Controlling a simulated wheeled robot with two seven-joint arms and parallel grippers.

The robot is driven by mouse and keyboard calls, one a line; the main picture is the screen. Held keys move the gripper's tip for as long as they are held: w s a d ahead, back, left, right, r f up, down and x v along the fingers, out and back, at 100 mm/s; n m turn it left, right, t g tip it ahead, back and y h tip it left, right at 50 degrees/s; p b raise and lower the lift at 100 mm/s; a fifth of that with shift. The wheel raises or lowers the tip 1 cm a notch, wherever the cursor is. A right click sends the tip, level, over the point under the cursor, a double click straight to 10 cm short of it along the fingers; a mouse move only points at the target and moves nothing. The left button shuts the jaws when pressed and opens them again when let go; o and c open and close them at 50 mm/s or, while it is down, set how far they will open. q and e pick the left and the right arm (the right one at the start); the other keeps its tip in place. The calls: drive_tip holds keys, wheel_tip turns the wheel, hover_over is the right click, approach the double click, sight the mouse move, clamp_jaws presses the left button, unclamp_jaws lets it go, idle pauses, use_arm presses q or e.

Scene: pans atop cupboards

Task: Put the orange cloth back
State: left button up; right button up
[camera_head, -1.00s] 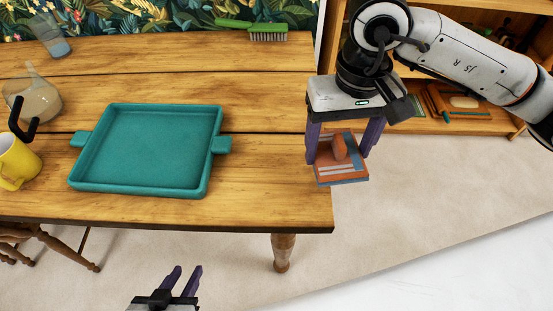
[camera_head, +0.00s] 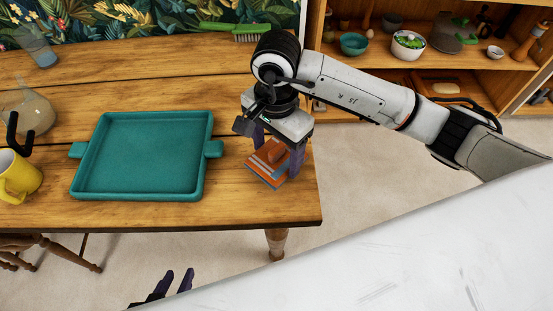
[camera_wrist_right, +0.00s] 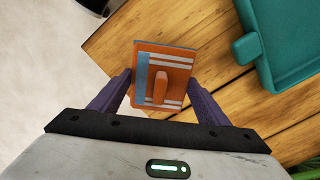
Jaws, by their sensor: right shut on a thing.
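The orange cloth (camera_head: 268,171), folded flat with blue and white stripes and a raised orange ridge in its middle, is over the right end of the wooden table in the head view. It also shows in the right wrist view (camera_wrist_right: 176,68). My right gripper (camera_head: 276,160) points down with its purple fingers on either side of the cloth and is shut on it. I cannot tell whether the cloth touches the tabletop. My left gripper (camera_head: 174,282) is at the bottom edge of the head view, empty, its two fingers apart.
A teal tray (camera_head: 75,150) with handles lies on the table (camera_head: 240,205), left of the cloth. A yellow mug (camera_head: 18,178) and glass jug (camera_head: 35,115) stand at the left. A green brush (camera_head: 235,28) is at the back. Shelves (camera_head: 440,70) with bowls stand behind right.

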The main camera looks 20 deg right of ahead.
sight(278, 159)
wheel_tip(278, 159, down, 4)
drive_tip(key=shift+r, duration=0.2)
drive_tip(key=shift+f+b, duration=0.4)
drive_tip(key=shift+b, duration=0.05)
drive_tip(key=o, duration=1.1)
drive_tip(key=shift+s+r, duration=0.1)
drive_tip(key=shift+o, duration=1.2)
drive_tip(key=shift+s+f, duration=0.1)
drive_tip(key=shift+f, duration=0.15)
drive_tip(key=shift+d, duration=0.1)
drive_tip(key=shift+r+p, duration=0.5)
drive_tip(key=shift+p, duration=0.15)
drive_tip(key=r+b, duration=0.1)
drive_tip(key=r, duration=1.1)
drive_tip(key=shift+w+r, duration=0.1)
drive_tip(key=shift+w, duration=0.1)
